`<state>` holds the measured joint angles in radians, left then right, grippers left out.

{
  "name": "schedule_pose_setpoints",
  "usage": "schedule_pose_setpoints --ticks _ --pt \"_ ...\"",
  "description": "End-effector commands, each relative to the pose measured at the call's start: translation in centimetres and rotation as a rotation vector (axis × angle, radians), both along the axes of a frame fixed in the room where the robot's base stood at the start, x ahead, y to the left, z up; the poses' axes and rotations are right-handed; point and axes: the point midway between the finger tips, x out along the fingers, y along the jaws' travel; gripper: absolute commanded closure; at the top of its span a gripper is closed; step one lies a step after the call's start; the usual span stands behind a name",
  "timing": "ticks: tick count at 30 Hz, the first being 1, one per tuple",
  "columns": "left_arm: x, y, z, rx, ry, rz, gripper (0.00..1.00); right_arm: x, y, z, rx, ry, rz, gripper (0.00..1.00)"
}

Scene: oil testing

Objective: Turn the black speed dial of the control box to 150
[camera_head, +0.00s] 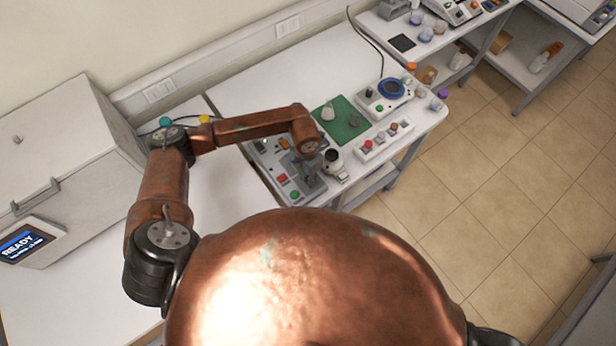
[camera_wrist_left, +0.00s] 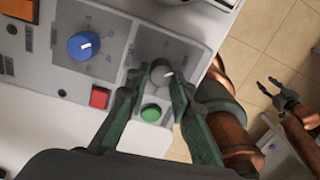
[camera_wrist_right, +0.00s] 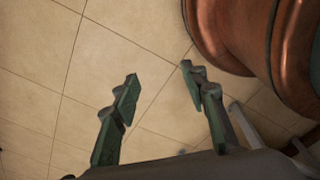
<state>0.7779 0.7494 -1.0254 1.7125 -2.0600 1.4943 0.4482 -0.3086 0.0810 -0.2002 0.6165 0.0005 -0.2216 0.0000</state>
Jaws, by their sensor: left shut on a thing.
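The control box (camera_wrist_left: 105,60) is a light grey panel on the table, and part of it shows under my left arm in the head view (camera_head: 283,180). Its dark speed dial (camera_wrist_left: 160,70) has a white pointer mark facing right. My left gripper (camera_wrist_left: 154,88) has its two green fingers closed on either side of this dial. The scale around it is too small to read. My right gripper (camera_wrist_right: 162,80) is open and empty above the tiled floor; it also shows at the right of the left wrist view (camera_wrist_left: 272,92).
A blue dial (camera_wrist_left: 84,46), a red button (camera_wrist_left: 100,97) and a green button (camera_wrist_left: 151,113) sit beside the dark dial. A green mat (camera_head: 345,128) and a device with a blue ring (camera_head: 391,88) are farther along the table. A READY-screen cabinet (camera_head: 60,160) stands left.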

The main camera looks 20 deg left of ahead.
Motion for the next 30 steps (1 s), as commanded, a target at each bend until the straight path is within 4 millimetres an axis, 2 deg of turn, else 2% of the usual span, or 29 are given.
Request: schedule_pose_setpoints --ticks 1,2,5,13,17,23,30 --pt "0.1 -0.2 -0.1 -0.004 -0.004 -0.001 0.95 -1.2 0.0 -0.1 -0.001 0.016 -0.002 0.60" --pt "0.1 -0.2 -0.1 -0.004 -0.005 -0.001 0.97 -1.6 -0.1 -0.1 -0.001 0.021 -0.004 0.60" --pt "0.2 -0.2 -0.1 -0.004 -0.006 0.000 1.00 -1.5 -0.1 -0.1 -0.001 0.021 -0.004 0.60" --pt "0.2 -0.2 -0.1 -0.004 -0.006 -0.016 1.00 2.0 0.1 -0.2 0.002 -0.026 0.006 0.60" --pt "0.3 -0.1 -0.2 -0.004 -0.010 -0.055 1.00 2.9 0.3 -1.0 0.004 -0.037 0.007 0.60" --pt "0.4 -0.1 -0.5 -0.004 -0.011 -0.178 1.00 1.8 0.3 -3.3 0.003 -0.022 0.005 0.60" --pt "0.5 -0.1 -0.6 -0.003 -0.011 -0.395 1.00 -0.2 0.2 -7.0 0.003 0.004 -0.001 0.60"
